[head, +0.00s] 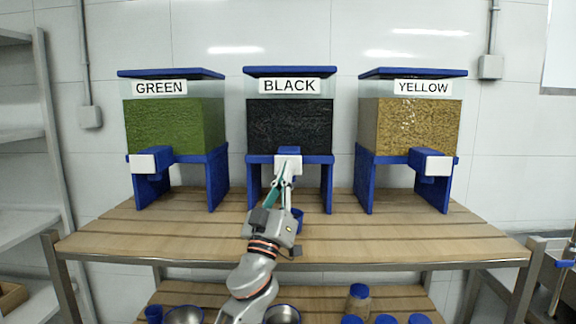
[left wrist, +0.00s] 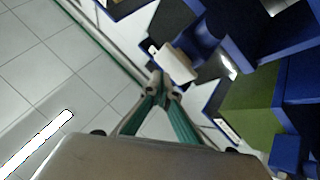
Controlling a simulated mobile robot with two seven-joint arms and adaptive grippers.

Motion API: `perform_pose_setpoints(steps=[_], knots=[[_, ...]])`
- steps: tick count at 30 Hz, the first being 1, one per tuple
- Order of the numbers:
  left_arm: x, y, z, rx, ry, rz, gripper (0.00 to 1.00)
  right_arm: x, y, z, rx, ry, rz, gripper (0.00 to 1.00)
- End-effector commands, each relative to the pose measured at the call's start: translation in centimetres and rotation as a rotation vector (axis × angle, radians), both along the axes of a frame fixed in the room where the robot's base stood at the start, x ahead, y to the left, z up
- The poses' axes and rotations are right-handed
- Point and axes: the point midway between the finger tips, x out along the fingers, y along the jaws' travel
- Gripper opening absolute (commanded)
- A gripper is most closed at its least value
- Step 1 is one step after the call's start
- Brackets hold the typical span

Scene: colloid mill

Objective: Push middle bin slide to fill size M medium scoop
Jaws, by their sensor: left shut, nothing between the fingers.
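The middle bin (head: 289,120), labelled BLACK and filled with black grains, stands on a blue stand. Its slide has a white front block (head: 289,160), which also shows in the left wrist view (left wrist: 174,63). My left gripper (head: 288,170) is shut and empty, with its fingertips at the lower front of this block. In the left wrist view the shut fingertips (left wrist: 164,88) appear close to the block; whether they touch it I cannot tell. A blue scoop (head: 298,214) stands under the middle bin, mostly hidden behind my gripper. My right gripper is not in view.
The green bin (head: 174,125) stands to the left and the yellow bin (head: 408,125) to the right, each with its own slide. The wooden table top (head: 400,235) is clear in front. Bowls and blue-lidded jars (head: 358,300) sit on the lower shelf.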

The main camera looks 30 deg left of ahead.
Motion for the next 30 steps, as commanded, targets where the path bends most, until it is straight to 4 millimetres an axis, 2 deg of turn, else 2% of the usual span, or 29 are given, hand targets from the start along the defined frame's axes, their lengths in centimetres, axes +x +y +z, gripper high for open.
perform_pose_setpoints(steps=[8, 24, 30], knots=[[-0.1, -0.1, 0.0, -0.001, 0.0, -0.001, 0.0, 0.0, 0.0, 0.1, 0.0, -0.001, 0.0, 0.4], [-3.9, -2.4, 0.1, -0.001, 0.0, -0.001, 0.0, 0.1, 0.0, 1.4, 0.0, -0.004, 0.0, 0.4], [-4.3, -2.6, 0.0, 0.0, 0.0, 0.0, 0.0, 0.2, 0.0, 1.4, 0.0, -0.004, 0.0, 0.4]])
